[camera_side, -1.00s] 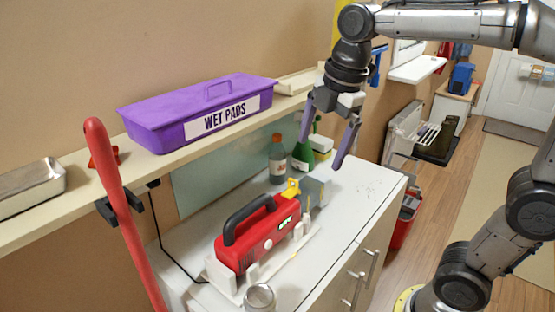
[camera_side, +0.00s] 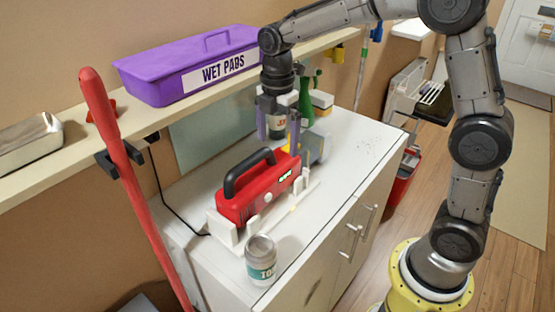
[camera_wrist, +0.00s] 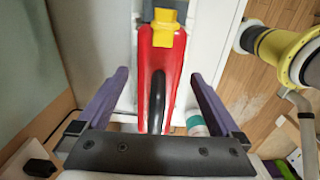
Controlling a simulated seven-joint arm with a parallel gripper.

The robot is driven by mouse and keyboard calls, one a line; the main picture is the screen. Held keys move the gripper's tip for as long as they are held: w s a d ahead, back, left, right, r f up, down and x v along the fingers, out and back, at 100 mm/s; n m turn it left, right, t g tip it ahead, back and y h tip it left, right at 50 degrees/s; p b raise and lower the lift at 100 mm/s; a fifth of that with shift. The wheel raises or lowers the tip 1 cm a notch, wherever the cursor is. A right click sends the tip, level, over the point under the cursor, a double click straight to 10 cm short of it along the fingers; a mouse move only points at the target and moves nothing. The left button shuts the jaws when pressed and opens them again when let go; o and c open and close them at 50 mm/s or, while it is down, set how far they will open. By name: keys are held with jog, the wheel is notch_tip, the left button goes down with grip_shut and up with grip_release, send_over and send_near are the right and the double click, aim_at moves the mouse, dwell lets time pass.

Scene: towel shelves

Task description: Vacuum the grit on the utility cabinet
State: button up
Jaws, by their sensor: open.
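The red handheld vacuum (camera_side: 258,190) with a black handle and yellow front piece sits in a white dock (camera_side: 222,228) on the utility cabinet (camera_side: 335,165). Dark specks of grit (camera_side: 370,146) lie on the cabinet top's right part. My gripper (camera_side: 278,145) is open and empty, pointing down above the front end of the vacuum in the side view. In the wrist view my gripper (camera_wrist: 160,78) has its purple fingers on either side of the vacuum (camera_wrist: 160,75), apart from it. The black handle (camera_wrist: 157,100) runs between them. The gripper partly hides the vacuum's nozzle end.
A jar (camera_side: 261,259) stands at the cabinet's front left corner. A green bottle (camera_side: 305,103) and other containers stand behind the gripper. A wall shelf (camera_side: 80,168) holds a purple wet-pads box (camera_side: 190,65). A red pole (camera_side: 125,170) stands at left. The cabinet's right side is clear apart from grit.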

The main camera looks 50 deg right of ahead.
aim_at(277, 158)
notch_tip(277, 158, down, 7)
jog(key=shift+f, duration=0.15)
dwell(0.4)
grip_shut()
dwell(0.3)
jog(key=shift+c, duration=1.8)
grip_release()
jog(key=c, duration=1.2)
jog(key=shift+o, duration=0.2)
jog(key=shift+r, duration=3.9)
